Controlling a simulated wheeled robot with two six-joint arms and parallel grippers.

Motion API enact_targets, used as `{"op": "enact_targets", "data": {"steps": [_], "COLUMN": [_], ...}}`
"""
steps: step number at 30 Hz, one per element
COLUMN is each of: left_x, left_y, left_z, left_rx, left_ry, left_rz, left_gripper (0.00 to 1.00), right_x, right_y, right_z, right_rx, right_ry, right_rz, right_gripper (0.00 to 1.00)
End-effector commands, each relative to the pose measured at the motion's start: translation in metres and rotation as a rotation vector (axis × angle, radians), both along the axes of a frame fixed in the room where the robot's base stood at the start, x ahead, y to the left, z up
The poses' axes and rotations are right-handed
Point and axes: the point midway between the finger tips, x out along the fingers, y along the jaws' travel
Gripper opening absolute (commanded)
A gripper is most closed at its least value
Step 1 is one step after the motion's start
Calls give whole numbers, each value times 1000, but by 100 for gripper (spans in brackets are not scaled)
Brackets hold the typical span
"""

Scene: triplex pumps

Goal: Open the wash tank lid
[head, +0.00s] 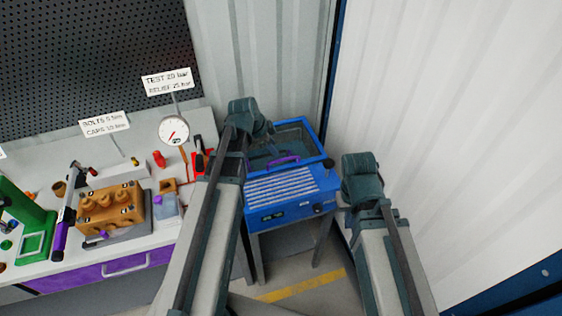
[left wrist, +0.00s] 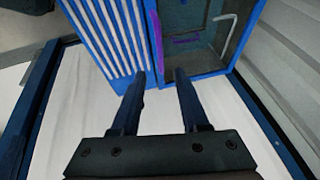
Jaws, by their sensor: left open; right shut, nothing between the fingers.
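The blue wash tank (head: 290,206) stands right of the bench, with a slatted top in front. Behind the slats is a dark, see-through lid area (head: 302,139) in a blue frame; I cannot tell whether the lid is fully down.
The bench at left holds an orange pump block (head: 108,207), a green stand (head: 30,230) and a gauge (head: 173,131) on a post. A corrugated wall (head: 440,110) rises close on the right. A yellow line (head: 300,286) crosses the floor.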

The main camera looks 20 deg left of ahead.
Motion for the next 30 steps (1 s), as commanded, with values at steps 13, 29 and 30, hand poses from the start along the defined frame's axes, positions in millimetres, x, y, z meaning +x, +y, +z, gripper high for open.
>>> {"op": "enact_targets", "data": {"steps": [13,29,30], "left_x": [27,34,34], "left_y": [-16,-21,-21], "left_z": [-72,-85,-85], "left_rx": [1,1,1], "left_ry": [0,1,1], "left_rz": [-1,0,0], "left_gripper": [45,41,34], "right_x": [0,0,0], "right_y": [0,0,0], "right_z": [-72,-85,-85], "right_rx": [0,0,0], "right_ry": [0,0,0], "right_rz": [-3,-2,-2], "right_gripper": [0,0,0]}}
